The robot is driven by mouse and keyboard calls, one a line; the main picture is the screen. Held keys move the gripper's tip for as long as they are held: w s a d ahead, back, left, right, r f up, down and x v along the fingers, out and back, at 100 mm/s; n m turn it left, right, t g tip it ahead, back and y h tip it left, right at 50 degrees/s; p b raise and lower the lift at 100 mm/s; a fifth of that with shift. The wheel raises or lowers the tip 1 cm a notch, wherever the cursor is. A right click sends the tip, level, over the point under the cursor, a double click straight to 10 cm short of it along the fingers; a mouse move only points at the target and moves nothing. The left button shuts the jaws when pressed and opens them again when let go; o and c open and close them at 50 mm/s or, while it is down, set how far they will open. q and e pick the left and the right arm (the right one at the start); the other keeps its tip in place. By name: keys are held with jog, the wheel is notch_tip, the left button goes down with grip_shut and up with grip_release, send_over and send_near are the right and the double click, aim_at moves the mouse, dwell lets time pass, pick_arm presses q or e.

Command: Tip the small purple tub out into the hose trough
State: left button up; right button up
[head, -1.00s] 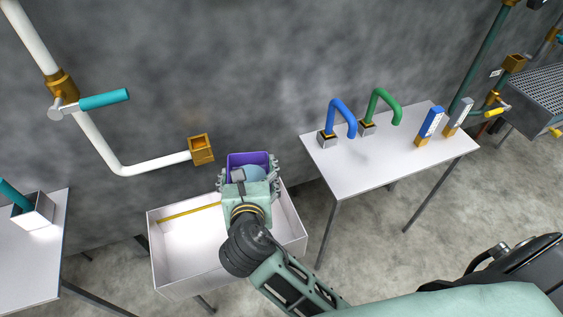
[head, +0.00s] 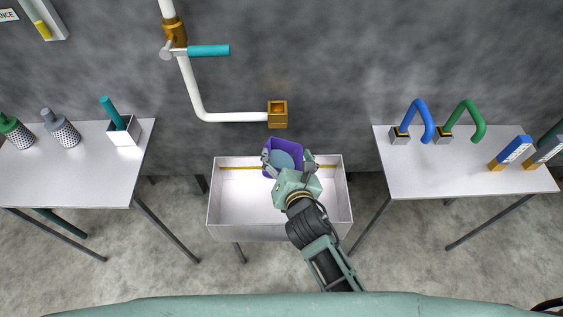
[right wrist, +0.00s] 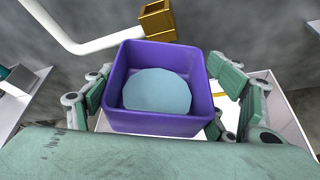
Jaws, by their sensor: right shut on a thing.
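My right gripper (head: 289,169) is shut on the small purple tub (head: 270,157), its fingers on two opposite sides. The tub holds a flat, pale blue round surface, seen also in the right wrist view, where the tub (right wrist: 122,70) fills the middle. Tub and gripper are over the back right part of the white trough (head: 240,204). The tub looks about upright, its opening towards the cameras. The trough is open, with a yellow strip along its back inside; its visible floor is bare, and part is hidden behind my gripper. My left gripper is not in view.
A white wall pipe ends in a brass square outlet (head: 278,115) just behind the tub. A teal lever handle (head: 208,50) is above. A left table (head: 80,170) holds perforated drums and a white box; a right table (head: 440,178) holds blue and green hooked handles.

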aim_at(286, 150)
jog(key=m+y+b, duration=0.1)
jog(key=b, duration=0.2)
jog(key=d+f+m+y+b, duration=0.1)
jog(key=m+b, duration=0.1)
jog(key=b, duration=0.1)
jog(key=d+f+m+t+b, duration=0.1)
jog(key=b, duration=0.1)
jog(key=shift+f+m+y+b, duration=0.1)
jog(key=shift+m+y+b, duration=0.3)
jog(key=shift+d+f+m+t+y+b, duration=0.15)
jog(key=shift+f+m+t+y+b, duration=0.15)
jog(key=shift+m+b, duration=0.3)
jog(key=shift+d+m, duration=0.1)
jog(key=shift+m, duration=0.6)
dwell(0.6)
